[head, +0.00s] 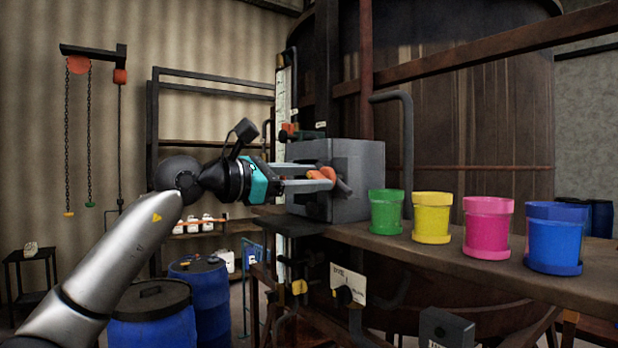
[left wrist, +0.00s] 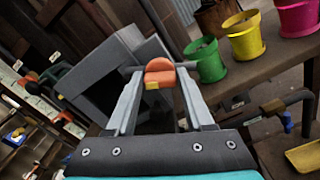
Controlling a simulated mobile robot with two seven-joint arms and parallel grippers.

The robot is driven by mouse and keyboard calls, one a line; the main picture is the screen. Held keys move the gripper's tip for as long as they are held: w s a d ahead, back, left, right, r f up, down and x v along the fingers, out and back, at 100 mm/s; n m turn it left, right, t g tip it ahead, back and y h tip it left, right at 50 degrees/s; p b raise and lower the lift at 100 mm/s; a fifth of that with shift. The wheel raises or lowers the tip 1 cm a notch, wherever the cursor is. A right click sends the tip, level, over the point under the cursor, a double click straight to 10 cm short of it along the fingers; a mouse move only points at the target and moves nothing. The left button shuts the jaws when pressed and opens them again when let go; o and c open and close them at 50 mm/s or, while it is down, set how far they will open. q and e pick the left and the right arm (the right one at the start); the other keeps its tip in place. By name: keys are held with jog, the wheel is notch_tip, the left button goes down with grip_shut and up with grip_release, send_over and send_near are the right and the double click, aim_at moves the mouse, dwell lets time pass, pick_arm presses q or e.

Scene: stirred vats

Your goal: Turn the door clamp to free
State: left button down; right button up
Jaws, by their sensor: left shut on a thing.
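The door clamp is an orange handle (head: 342,186) on the front of a grey box (head: 365,178) that stands on a wooden shelf beside the big vat. My left gripper (head: 324,180) reaches it from the left, with its fingers level. In the left wrist view the orange clamp handle (left wrist: 160,78) sits between the fingertips of my left gripper (left wrist: 159,84), which is shut on it. The fingers hide part of the clamp's mount, so I cannot tell its exact setting. My right gripper is not in view.
Green (head: 386,212), yellow (head: 432,218), pink (head: 487,228) and blue (head: 554,238) pots stand on the wooden shelf (head: 440,262) right of the box. A white tag (head: 348,284) hangs below the shelf. Blue drums (head: 152,318) stand on the floor at left.

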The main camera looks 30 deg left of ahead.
pick_arm(q)
jog(key=m, duration=1.2)
jog(key=shift+d+f, duration=0.1)
jog(key=shift+f, duration=0.05)
jog(key=shift+m, duration=0.4)
jog(key=shift+c, duration=1.4)
grip_release()
jog(key=shift+s, duration=0.1)
jog(key=b+v, duration=0.9)
jog(key=v, duration=0.6)
jog(key=shift+b, duration=0.4)
